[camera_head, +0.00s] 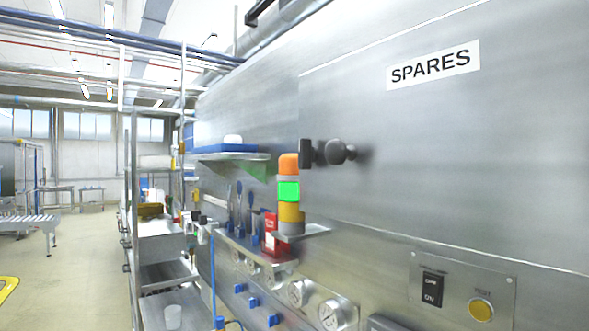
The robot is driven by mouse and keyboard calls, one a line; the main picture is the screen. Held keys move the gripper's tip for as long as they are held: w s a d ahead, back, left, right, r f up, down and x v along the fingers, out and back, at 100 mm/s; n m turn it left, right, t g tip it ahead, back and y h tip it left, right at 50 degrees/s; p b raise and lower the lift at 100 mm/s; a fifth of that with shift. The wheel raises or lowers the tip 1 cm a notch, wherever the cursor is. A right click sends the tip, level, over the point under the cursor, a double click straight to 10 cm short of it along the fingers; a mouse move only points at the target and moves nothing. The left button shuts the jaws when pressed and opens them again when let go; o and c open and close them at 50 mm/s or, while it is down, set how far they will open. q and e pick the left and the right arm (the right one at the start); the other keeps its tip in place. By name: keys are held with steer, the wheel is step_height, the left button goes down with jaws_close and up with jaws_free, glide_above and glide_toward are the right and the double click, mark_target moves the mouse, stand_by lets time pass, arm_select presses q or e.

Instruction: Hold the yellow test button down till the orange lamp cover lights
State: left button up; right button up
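The yellow test button (481,309) sits on a metal switch plate at the lower right, under a "TEST" label. The stack light stands on a small shelf in the middle. Its orange lamp cover (289,167) is on top and looks unlit, though I cannot be certain. The green section (289,190) below it glows brightly. An amber section (290,212) is under the green. Neither of my grippers is in view, and nothing visible touches the button.
A black ON/OFF rocker switch (431,289) is left of the button. A dark knob (338,152) projects from the panel marked "SPARES" (434,65). Gauges (331,315) and blue valves (253,302) line the lower wall. Open floor (75,262) lies left.

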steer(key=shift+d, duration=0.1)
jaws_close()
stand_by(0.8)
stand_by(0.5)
